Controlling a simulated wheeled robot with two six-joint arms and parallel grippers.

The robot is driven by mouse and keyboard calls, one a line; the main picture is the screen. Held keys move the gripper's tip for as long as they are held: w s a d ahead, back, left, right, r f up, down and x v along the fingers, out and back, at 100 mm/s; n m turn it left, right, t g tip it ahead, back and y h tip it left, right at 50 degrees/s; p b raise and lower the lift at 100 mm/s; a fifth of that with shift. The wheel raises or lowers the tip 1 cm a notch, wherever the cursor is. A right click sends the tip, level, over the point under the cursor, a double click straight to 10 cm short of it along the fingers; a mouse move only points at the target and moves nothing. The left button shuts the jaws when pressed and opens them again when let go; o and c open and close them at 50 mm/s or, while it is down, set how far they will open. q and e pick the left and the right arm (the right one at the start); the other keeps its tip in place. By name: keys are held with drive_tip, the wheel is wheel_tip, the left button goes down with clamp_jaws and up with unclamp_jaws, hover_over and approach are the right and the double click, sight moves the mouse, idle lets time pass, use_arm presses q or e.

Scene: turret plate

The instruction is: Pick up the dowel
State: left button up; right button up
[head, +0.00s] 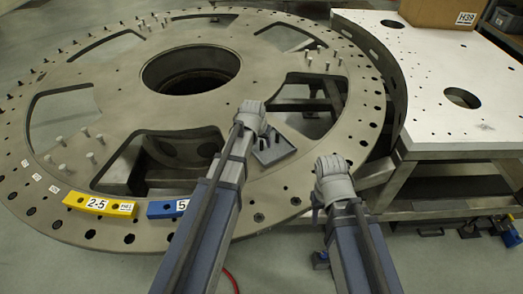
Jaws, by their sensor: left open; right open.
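Several short light-grey dowel-like pins stand upright on the big round steel turret plate (225,28). One group (91,157) is at its left, one (327,66) at its right and one at its back. I cannot tell which one is the dowel. My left gripper (250,113) is over the plate's front right part, beside a small dark tray (274,154) with small upright pieces on it. My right gripper (332,170) is near the plate's right front rim. Both are open; their fingertips are hard to make out, and neither visibly holds anything.
A yellow block (90,204) marked 2-5 and a blue block (165,209) lie on the plate's front rim. The plate has a round centre hole and large cutouts. A white-topped steel table (440,60) with a cardboard box (440,12) stands at the right.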

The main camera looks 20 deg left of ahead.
use_arm(q)
clamp_jaws()
idle(0.4)
